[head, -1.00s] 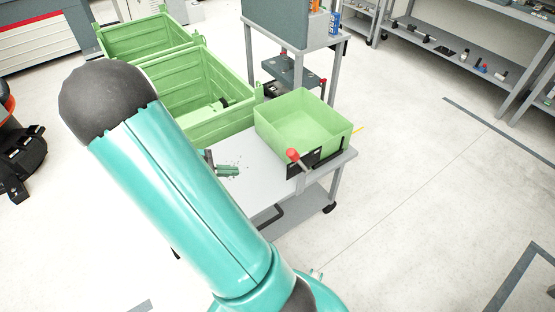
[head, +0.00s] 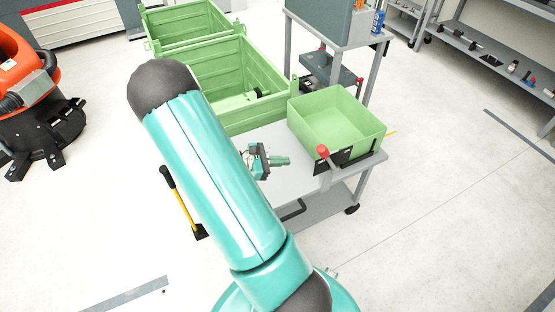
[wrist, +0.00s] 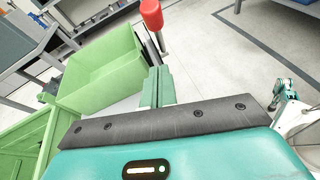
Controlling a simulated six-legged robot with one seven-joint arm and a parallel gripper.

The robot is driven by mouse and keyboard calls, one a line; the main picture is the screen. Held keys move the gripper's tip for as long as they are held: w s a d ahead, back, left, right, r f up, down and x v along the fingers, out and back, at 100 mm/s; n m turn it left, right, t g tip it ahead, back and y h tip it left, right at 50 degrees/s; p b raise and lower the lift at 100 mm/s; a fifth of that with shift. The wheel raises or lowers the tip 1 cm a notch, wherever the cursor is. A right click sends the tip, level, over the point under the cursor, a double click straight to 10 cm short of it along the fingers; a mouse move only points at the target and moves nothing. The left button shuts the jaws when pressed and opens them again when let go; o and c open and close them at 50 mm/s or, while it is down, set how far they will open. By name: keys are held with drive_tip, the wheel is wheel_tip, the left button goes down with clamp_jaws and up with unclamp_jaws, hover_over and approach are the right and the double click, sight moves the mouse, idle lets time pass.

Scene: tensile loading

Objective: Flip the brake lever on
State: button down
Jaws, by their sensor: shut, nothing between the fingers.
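The lever with a red knob (head: 322,152) stands at the front edge of the grey cart (head: 285,185), by a black bracket (head: 345,160). In the wrist view its red knob (wrist: 151,14) and grey rod rise just beyond my fingertips. My gripper (head: 288,160) is over the cart top, left of the lever in the head view, with a gap between them. Its teal fingers (wrist: 158,72) are shut and empty. My arm hides part of the cart's left side in the head view.
A green bin (head: 337,120) sits on the cart, right behind the lever; it also shows in the wrist view (wrist: 100,70). Large green crates (head: 225,75) stand behind. A grey stand (head: 330,40) is at the back. Floor to the right is clear.

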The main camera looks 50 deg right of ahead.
drive_tip(key=s+d, duration=0.6)
drive_tip(key=d, duration=0.1)
drive_tip(key=shift+r, duration=0.1)
drive_tip(key=s+d+r+y, duration=0.1)
drive_tip(key=s+d+r+t+y, duration=0.1)
drive_tip(key=d, duration=0.1)
drive_tip(key=d+r+t+y, duration=0.1)
drive_tip(key=d, duration=0.1)
drive_tip(key=shift+s+d+r+y, duration=0.15)
drive_tip(key=shift+s+r+y, duration=0.2)
drive_tip(key=shift+s+y, duration=0.05)
drive_tip(key=s+d+t+y, duration=0.2)
drive_tip(key=s+d+y, duration=0.1)
drive_tip(key=d, duration=0.6)
drive_tip(key=shift+s+r+n+y, duration=0.2)
drive_tip(key=shift+s+n+y, duration=0.15)
drive_tip(key=shift+s, duration=0.4)
